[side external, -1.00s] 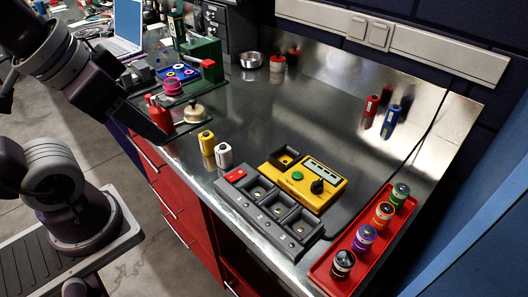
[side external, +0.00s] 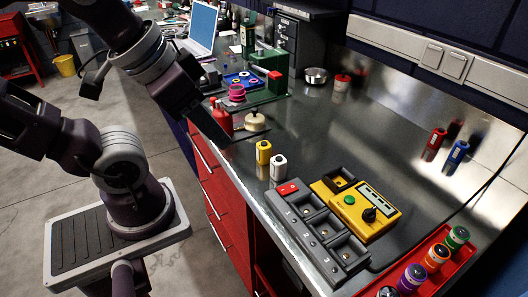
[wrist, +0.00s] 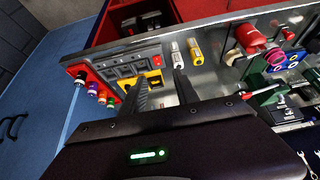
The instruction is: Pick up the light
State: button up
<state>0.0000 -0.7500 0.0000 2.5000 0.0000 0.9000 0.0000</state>
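No thing in view is plainly a light; I cannot tell which one the task means. A yellow cylinder (side external: 263,153) and a white cylinder (side external: 278,167) stand side by side near the bench's front edge. In the wrist view, the white cylinder (wrist: 175,52) and yellow cylinder (wrist: 195,52) lie ahead of the fingers. In the side view, my gripper (side external: 222,138) hangs left of the yellow cylinder, near the front edge.
A grey numbered bay unit (side external: 312,235) and a yellow device (side external: 356,206) sit right of the cylinders. A red tray (side external: 427,272) holds several coloured cylinders. A red can (side external: 221,118) and cream round object (side external: 255,122) are near my gripper. The bench middle (side external: 340,130) is clear.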

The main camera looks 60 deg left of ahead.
dwell(0.4)
jog(key=o, duration=0.5)
jog(key=m+g+y, duration=0.2)
jog(key=m+y, duration=1.1)
jog(key=m, duration=0.8)
send_near(265, 145)
jog(key=shift+a+f, duration=0.3)
jog(key=shift+a, duration=0.2)
jog(key=shift+a+f, duration=0.25)
jog(key=shift+a, duration=0.25)
jog(key=shift+w+a+f+m+t, duration=0.2)
jog(key=shift+w+a+m+t, duration=0.05)
jog(key=shift+a+m+t, duration=0.05)
jog(key=x, duration=0.6)
jog(key=shift+a+r, duration=0.15)
jog(key=shift+a, duration=0.05)
